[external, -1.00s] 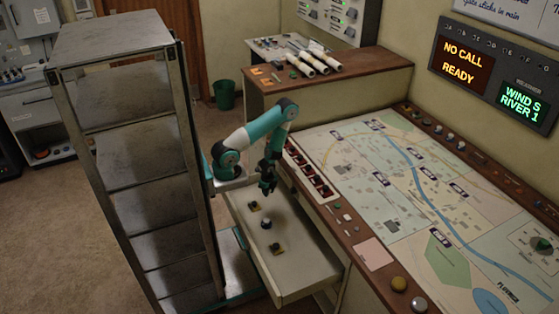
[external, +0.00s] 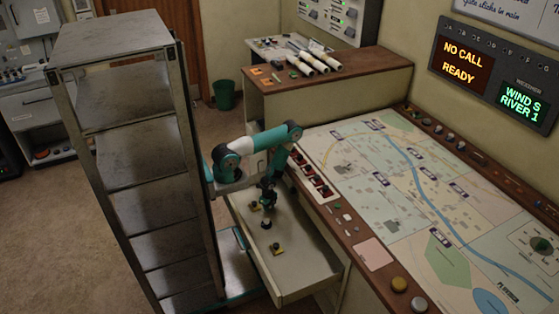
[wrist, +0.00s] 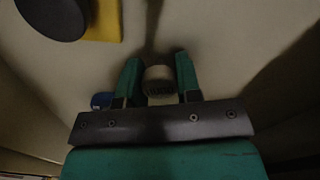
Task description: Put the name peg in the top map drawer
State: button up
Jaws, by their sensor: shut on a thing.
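The map drawer (external: 300,270) is pulled out from the console, and its pale floor shows. My gripper (external: 267,208) is low over the drawer's inner part. In the wrist view my gripper (wrist: 158,80) is shut on a small pale round peg with a dark band, the name peg (wrist: 158,74), between its green fingers. I cannot tell whether the peg touches the drawer floor. In the external view a small dark piece (external: 266,224) shows just below the fingers; whether it is the held peg is unclear.
A dark-knobbed piece on a yellow base (wrist: 100,22) is close by in the wrist view, and a blue piece (wrist: 102,100) is beside the left finger. Another yellow-based piece (external: 277,249) lies nearer the drawer front. A metal shelf rack (external: 150,150) stands left of the arm.

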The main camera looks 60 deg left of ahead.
jog(key=shift+f, duration=0.15)
jog(key=o, duration=0.9)
jog(key=w+a+r+n+y+p, duration=0.1)
jog(key=w+a+r+n, duration=0.15)
jog(key=r, duration=0.75)
jog(key=w+a+r+n+y, duration=0.1)
jog(key=a+r+n, duration=0.3)
jog(key=r, duration=0.7)
jog(key=w+a+r+n+y+p, duration=0.1)
jog(key=a+r+n, duration=0.2)
jog(key=r, duration=0.7)
jog(key=s+a+r+n, duration=0.1)
jog(key=s+r+n, duration=0.3)
jog(key=r, duration=0.4)
jog(key=s+a+r+n+y, duration=0.1)
jog(key=s+a+r+n, duration=0.1)
jog(key=s+r+n, duration=0.3)
notch_tip(320, 180, up, 3)
jog(key=shift+r+n, duration=0.1)
jog(key=shift+n, duration=0.95)
